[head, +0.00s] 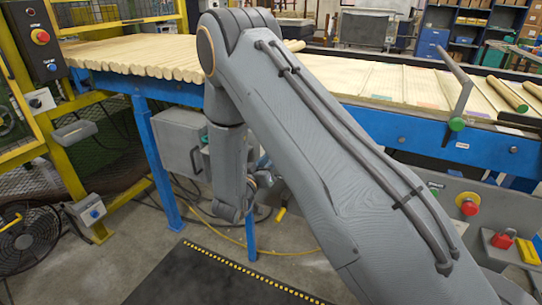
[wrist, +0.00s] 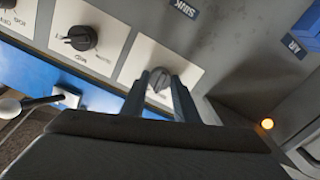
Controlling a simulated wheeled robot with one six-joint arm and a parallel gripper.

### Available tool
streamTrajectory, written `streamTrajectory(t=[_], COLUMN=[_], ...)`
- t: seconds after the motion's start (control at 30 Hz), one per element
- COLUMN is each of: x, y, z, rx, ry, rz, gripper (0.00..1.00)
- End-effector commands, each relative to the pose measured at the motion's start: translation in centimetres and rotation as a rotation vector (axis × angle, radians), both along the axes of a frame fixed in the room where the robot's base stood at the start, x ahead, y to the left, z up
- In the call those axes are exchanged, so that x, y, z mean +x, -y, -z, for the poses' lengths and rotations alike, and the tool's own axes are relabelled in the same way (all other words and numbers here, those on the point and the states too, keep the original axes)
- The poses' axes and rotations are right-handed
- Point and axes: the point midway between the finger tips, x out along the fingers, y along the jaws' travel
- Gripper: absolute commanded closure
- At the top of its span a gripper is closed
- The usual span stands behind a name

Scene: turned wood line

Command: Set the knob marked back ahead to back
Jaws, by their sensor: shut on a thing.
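In the wrist view a dark round knob (wrist: 159,75) sits on a white plate (wrist: 135,62) on a grey panel. My gripper (wrist: 160,88) reaches up to it, with one finger on each side, shut on it. The fingers partly cover the knob and the lower plate, so its pointer direction and any back or ahead lettering cannot be read. A second black knob (wrist: 80,38) with a pale pointer line is on another white plate to the left. Its lettering is too small to read surely. In the head view my arm hides the gripper and the held knob.
A lit amber lamp (wrist: 267,124) is right of the gripper. A blue part (wrist: 308,28) is at the upper right. In the head view a blue-framed conveyor (head: 400,127) carries wood pieces; a dark floor mat (head: 205,280) and a fan (head: 28,235) are below.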

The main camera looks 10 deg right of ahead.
Motion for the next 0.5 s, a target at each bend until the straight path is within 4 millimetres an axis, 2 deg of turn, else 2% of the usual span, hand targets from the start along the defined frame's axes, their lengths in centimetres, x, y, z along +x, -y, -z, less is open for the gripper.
streamTrajectory(t=[0.5], x=[-0.01], y=[0.00], z=[-0.07], rx=[-0.260], ry=[-0.210], rz=[0.000], gripper=[0.95])
